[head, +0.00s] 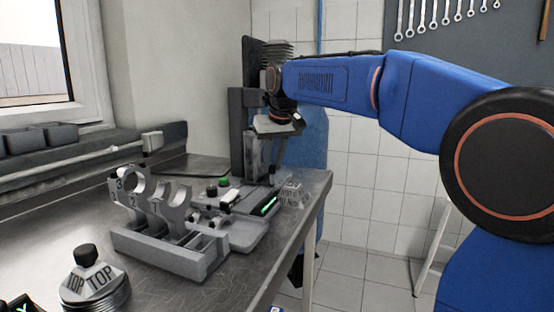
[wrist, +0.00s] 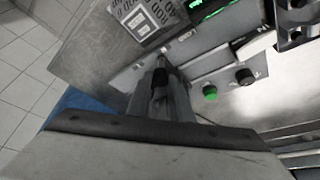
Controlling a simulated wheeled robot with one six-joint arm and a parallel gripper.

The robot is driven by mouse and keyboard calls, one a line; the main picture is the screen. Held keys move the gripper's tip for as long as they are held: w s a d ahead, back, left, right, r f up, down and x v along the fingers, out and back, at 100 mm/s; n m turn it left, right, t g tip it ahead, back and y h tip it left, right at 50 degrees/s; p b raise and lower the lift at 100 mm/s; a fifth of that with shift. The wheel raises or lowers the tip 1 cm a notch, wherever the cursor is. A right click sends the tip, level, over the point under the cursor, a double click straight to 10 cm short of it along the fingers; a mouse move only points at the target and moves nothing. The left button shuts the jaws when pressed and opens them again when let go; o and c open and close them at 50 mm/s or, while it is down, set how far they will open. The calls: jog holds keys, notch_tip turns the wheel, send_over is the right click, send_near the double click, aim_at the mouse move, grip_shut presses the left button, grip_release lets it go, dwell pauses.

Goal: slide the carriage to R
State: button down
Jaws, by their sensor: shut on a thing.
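My gripper (head: 268,168) reaches down to the far right end of the bench fixture. In the wrist view my gripper (wrist: 160,88) is shut around a small dark upright handle (wrist: 160,78) at the edge of the grey fixture. This handle appears to belong to the carriage; most of the carriage is hidden behind my gripper. The fixture (head: 248,232) has a green button (head: 223,182), also seen in the wrist view (wrist: 210,92), a black button (wrist: 245,76) and a lit green display (head: 269,206). I cannot make out an R mark.
A grey stand with numbered bearing saddles (head: 170,258) is left of the fixture. A piston marked TOP (head: 95,285) stands at the front left. A printed block (head: 291,194) lies near the right bench edge, close to my gripper. A dark column (head: 237,135) rises behind.

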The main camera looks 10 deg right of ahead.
jog(key=shift+s+a, duration=0.3)
jog(key=shift+s, duration=0.1)
jog(key=c, duration=1.6)
grip_release()
jog(key=shift+r, duration=0.1)
jog(key=v, duration=1.7)
jog(key=shift+s+d+r, duration=0.1)
jog(key=shift+m+h, duration=0.3)
jog(key=shift+m, duration=0.6)
jog(key=s+d+f, duration=0.3)
jog(key=s+f, duration=0.7)
jog(key=f, duration=0.3)
jog(key=s+d+f, duration=0.3)
jog(key=s+f, duration=0.7)
jog(key=f, duration=0.4)
jog(key=s+d+f, duration=0.4)
jog(key=s+f, duration=0.6)
jog(key=f, duration=0.4)
jog(key=shift+s, duration=0.35)
